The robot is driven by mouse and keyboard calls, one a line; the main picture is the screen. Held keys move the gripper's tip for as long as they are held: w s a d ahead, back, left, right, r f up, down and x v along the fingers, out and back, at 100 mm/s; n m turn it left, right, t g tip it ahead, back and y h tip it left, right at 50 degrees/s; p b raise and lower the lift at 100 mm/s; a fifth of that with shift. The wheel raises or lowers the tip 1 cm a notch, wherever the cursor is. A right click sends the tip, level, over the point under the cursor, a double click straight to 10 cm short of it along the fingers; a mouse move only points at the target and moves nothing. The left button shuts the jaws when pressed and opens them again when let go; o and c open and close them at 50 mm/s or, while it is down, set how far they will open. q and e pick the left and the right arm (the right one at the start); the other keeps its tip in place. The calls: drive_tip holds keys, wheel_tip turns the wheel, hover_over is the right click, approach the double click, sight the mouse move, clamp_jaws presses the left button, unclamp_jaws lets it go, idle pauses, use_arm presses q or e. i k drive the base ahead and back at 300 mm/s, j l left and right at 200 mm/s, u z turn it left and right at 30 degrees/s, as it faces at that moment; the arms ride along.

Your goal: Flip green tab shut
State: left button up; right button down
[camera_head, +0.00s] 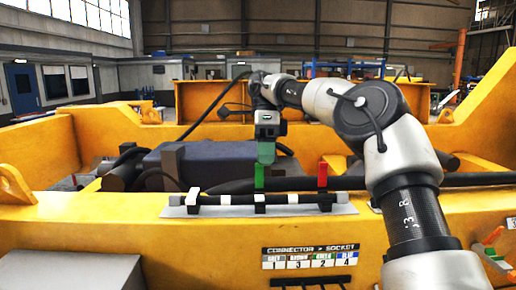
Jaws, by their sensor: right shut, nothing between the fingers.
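The green tab (259,178) stands upright on the middle clip of a grey strip (228,211) along the near yellow beam. My right gripper (266,158) points down from above, shut and empty, with its tip right at the top of the green tab. The gripper's lower part looks green too, so I cannot tell exactly where it ends and the tab begins, or whether they touch. A red tab (322,175) stands upright on the clip to the right. A clip with a white part (194,195) sits to the left. My left gripper is not in view.
A dark cable (228,199) runs along the strip through the clips. The yellow casting (200,245) surrounds the area, with a dark grey block (210,163) behind the strip. A connector-and-socket label (310,257) is on the front face. My right arm covers the right side.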

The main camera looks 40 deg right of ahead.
sight(259, 169)
drive_tip(key=i+l, duration=0.8)
drive_tip(key=l, duration=0.2)
